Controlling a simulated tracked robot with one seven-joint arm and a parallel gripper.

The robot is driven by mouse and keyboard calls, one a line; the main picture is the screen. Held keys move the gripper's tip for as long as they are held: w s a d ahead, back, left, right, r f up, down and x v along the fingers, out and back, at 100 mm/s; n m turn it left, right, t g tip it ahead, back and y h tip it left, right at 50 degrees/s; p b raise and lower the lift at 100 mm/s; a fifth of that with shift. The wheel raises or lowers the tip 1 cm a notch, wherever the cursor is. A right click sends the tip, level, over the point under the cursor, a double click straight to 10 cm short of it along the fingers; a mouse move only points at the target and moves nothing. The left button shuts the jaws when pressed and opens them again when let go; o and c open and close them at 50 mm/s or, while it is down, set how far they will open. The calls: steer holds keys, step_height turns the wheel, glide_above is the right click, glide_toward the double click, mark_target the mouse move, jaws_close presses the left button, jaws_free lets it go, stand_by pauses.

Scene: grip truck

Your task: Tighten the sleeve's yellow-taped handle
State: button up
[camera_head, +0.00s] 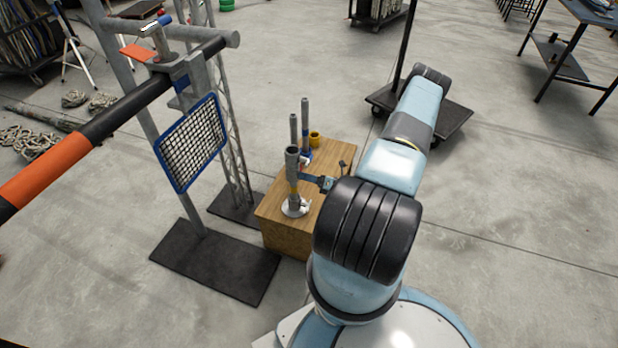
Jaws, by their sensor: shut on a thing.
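The grey upright sleeve (292,163) stands on a round white base (295,207) on the wooden box. A small yellow patch shows low on the sleeve, likely the taped handle, though it is too small to make out its shape. My gripper (303,178) reaches in from the right, level with the lower half of the sleeve. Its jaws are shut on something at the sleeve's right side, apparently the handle. The exact grip is small and partly hidden.
The wooden box (333,164) also bears thinner grey posts (305,120) and a yellow cup-like thing (314,138). Left stands a frame with a blue-edged mesh panel (191,142), a black base plate (215,262) and an orange-black bar (45,175).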

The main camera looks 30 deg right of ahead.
steer(key=m, duration=0.5)
steer(key=shift+m, duration=0.3)
steer(key=m, duration=1.2)
steer(key=shift+m, duration=0.3)
steer(key=m, duration=0.5)
steer(key=shift+s+f+m, duration=0.1)
steer(key=shift+m, duration=0.2)
steer(key=shift+a, duration=0.1)
steer(key=o, duration=1.1)
steer(key=shift+c, duration=0.2)
